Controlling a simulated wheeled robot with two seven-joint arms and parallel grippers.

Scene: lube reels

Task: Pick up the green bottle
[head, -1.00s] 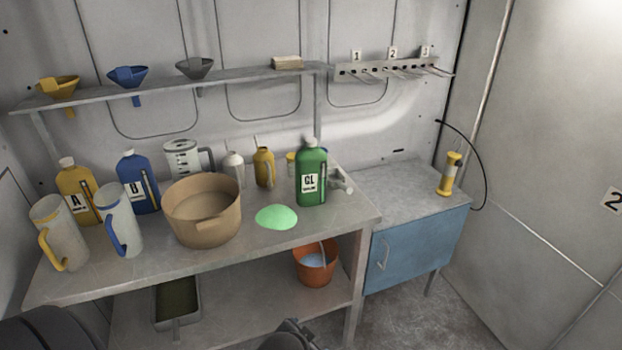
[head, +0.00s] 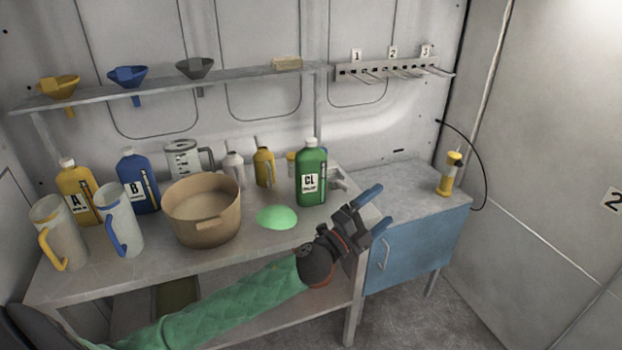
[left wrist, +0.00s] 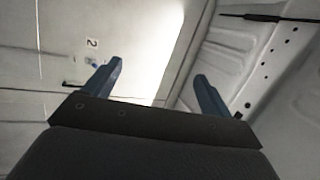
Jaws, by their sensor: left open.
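The green bottle (head: 311,172) stands upright on the workbench (head: 262,243), with a pale cap and a white label reading CL. My left gripper (head: 374,208) is open and empty, in front of the bench's right front corner, to the right of and nearer than the bottle. Its blue fingers point up and right, away from the bottle. In the left wrist view the open fingers (left wrist: 157,85) have only wall and ceiling between them; the bottle is not seen there. My right gripper is not in view.
A green puddle (head: 277,217) lies just left of the bottle, beside a tan tub (head: 203,210). Yellow (head: 79,191) and blue (head: 138,182) bottles and two jugs stand farther left. A blue cabinet (head: 418,240) with a yellow lamp (head: 450,174) stands right. A shelf (head: 190,88) hangs above.

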